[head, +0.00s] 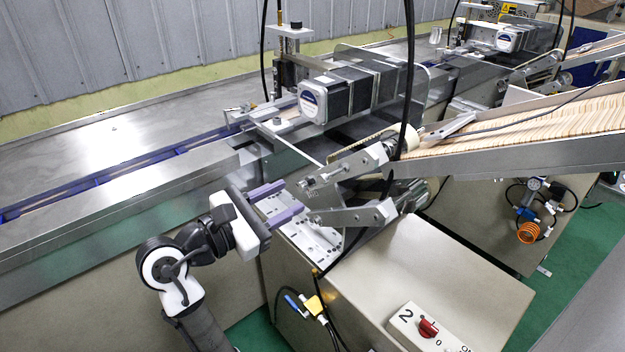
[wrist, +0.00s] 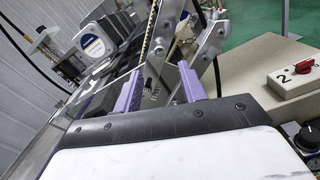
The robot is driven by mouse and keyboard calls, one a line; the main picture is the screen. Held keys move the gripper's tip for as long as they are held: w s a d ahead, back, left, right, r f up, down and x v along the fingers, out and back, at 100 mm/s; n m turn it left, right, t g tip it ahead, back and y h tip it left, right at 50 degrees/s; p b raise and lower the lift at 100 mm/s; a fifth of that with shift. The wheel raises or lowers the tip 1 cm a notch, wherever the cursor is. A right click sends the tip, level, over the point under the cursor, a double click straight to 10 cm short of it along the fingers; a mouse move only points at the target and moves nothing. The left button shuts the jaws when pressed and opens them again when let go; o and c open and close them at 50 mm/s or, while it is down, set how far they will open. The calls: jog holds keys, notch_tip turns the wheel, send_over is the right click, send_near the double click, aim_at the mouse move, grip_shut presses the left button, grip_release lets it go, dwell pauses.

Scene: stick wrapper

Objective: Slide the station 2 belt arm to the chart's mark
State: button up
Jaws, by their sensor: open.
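Station 2 is marked by a "2" on a white switch box (head: 408,318) with a red knob, also in the wrist view (wrist: 290,80). Two metal arms stick out at its belt end, an upper one (head: 345,170) and a lower one (head: 350,215); I cannot tell which is the belt arm. My gripper (head: 292,197) is open, its purple fingers pointing at these arms. In the wrist view my gripper (wrist: 160,72) has the metal arm (wrist: 210,42) just beyond its fingers, with no clear contact. A slotted plate with small marks (wrist: 152,92) shows between the fingers; they are too small to read. I see no chart.
A long conveyor with a blue rail (head: 110,172) runs behind my arm. A motor block (head: 345,95) stands above it. A chute of wooden sticks (head: 520,125) slopes in from the right. Black cables (head: 408,80) hang near the arms. The beige cabinet top (head: 440,270) is mostly clear.

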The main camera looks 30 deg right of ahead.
aim_at(321, 179)
jog(key=d, duration=0.5)
jog(key=w+d, duration=0.1)
jog(key=d, duration=0.1)
jog(key=shift+d+p, duration=0.3)
jog(key=shift+p, duration=0.1)
jog(key=shift+c, duration=0.4)
grip_shut()
